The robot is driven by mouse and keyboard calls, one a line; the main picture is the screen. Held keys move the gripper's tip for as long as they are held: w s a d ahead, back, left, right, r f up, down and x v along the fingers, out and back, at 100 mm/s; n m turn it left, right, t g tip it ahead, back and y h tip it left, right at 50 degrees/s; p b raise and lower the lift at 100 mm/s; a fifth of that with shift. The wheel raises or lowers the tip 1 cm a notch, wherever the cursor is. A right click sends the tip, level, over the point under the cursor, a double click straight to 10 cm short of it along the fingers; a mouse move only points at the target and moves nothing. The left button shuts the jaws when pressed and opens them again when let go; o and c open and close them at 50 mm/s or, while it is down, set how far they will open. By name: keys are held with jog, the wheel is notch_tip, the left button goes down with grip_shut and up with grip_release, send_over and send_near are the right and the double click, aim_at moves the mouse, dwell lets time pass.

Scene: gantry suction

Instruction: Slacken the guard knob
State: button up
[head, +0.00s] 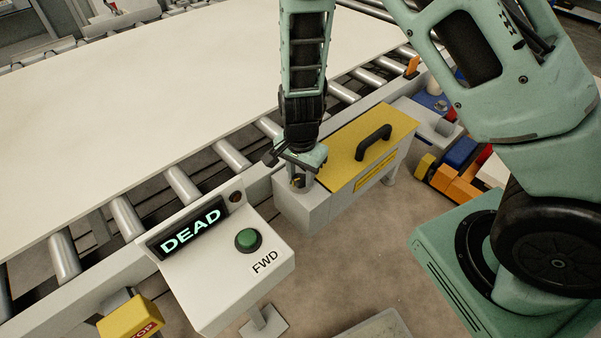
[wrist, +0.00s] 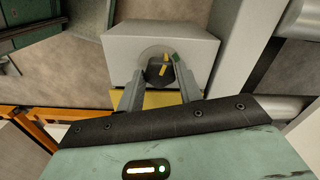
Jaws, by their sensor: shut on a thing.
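The guard is a grey box with a yellow lid (head: 350,152) and a black handle (head: 374,142), standing beside the roller conveyor. The guard knob (wrist: 155,69) is dark with a yellow mark and sits on the grey end block (wrist: 120,49) of the guard in the wrist view. My gripper (wrist: 157,78) is shut on the knob, one finger on each side of it. In the head view my gripper (head: 298,182) points down at the near left end of the guard and mostly hides the knob.
A control box with a display (head: 190,234) reading DEAD and a green button (head: 248,240) labelled FWD stands left of the guard. A yellow stop box (head: 130,318) is at the lower left. A pale sheet (head: 150,95) lies on the rollers. Coloured bins (head: 462,153) stand to the right.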

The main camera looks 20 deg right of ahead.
aim_at(300, 178)
jog(key=shift+n, duration=0.3)
jog(key=shift+n+p, duration=0.3)
jog(key=shift+n, duration=2.7)
jog(key=o, duration=1)
jog(key=shift+r, duration=0.1)
notch_tip(300, 178, up, 17)
jog(key=shift+r, duration=0.1)
